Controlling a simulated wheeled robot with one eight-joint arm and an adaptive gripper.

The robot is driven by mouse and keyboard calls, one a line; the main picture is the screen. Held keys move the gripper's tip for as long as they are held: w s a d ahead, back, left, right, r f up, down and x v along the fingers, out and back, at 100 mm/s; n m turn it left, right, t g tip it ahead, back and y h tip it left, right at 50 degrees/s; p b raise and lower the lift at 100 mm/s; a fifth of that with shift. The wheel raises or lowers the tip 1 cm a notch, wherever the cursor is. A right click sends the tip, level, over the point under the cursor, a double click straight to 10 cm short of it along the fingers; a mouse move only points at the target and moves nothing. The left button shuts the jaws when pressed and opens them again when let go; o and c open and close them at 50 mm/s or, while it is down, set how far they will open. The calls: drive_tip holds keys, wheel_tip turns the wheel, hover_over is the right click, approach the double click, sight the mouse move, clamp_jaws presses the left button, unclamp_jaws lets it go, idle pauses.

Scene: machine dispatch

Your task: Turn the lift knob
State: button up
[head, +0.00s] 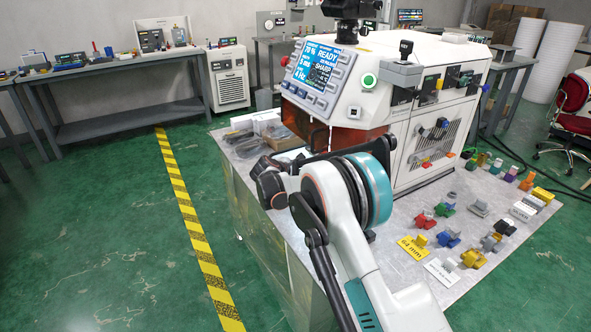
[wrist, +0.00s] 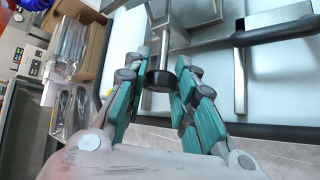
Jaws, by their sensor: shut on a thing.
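In the wrist view a round black knob (wrist: 160,80) sits on the end of a metal shaft (wrist: 172,42). My gripper (wrist: 163,72) has its teal fingers on either side of this knob and is shut on it. In the head view the white machine (head: 425,120) stands on the table, with a lit screen (head: 318,66) reading READY. My arm covers the front of the machine there, so my gripper and the held knob are hidden in that view.
A dark bar handle (wrist: 275,33) is close to the right of the fingers. Bagged parts (wrist: 65,50) lie at the left of the wrist view. Several coloured blocks and a yellow 64 mm sign (head: 412,248) cover the table's right side. Green floor is open at left.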

idle(0.4)
drive_tip(key=o, duration=0.8)
drive_tip(key=v, duration=1.2)
drive_tip(key=shift+w, duration=0.1)
